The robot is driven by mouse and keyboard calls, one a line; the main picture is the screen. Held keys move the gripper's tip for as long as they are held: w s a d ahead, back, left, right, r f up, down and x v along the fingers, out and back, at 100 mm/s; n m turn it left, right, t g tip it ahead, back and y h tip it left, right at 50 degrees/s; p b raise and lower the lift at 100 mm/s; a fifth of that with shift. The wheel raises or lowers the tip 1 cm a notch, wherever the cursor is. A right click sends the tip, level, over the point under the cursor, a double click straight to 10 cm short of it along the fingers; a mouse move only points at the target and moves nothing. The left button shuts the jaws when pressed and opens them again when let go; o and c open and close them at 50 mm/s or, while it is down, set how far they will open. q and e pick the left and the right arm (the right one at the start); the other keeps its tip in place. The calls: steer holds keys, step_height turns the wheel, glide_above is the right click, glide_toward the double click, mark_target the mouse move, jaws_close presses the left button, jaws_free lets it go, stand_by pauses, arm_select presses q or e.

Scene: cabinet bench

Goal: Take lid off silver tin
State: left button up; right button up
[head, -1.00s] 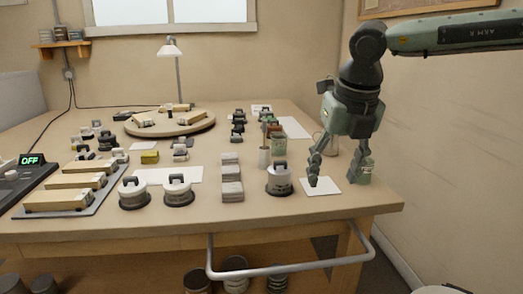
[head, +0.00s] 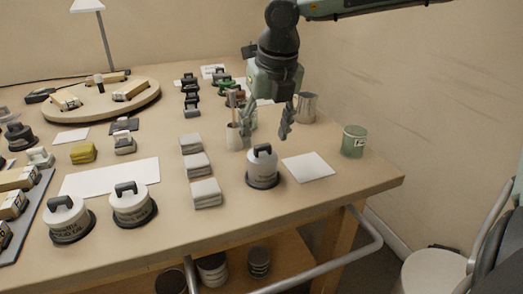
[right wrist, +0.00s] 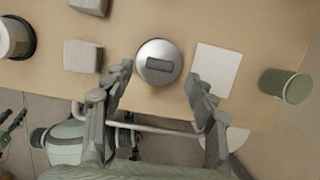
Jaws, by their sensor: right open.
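The silver tin (head: 262,172) stands upright near the front of the bench, with its lid on and a dark handle on top. In the right wrist view its round metallic lid (right wrist: 158,62) shows from above with the dark handle bar. My right gripper (head: 267,126) is open and empty, fingers pointing down, above and slightly behind the tin in the head view. In the right wrist view the fingers (right wrist: 158,80) are spread to either side of the tin, and no contact shows. My left gripper is not in the head view.
A white card (head: 308,168) lies right of the tin, with a green can (head: 353,141) beyond. Grey blocks (head: 205,193) sit to its left. A brush cup (head: 235,136) and a metal cup (head: 305,106) stand behind. Two white lidded tins (head: 132,205) (head: 69,219) stand at the left.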

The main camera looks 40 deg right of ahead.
mark_target(263, 145)
steer(key=x, duration=0.3)
steer(key=shift+w+f, duration=0.15)
steer(key=shift+f, duration=0.05)
steer(key=c, duration=0.9)
steer(key=shift+c, duration=0.2)
steer(key=shift+r, duration=0.2)
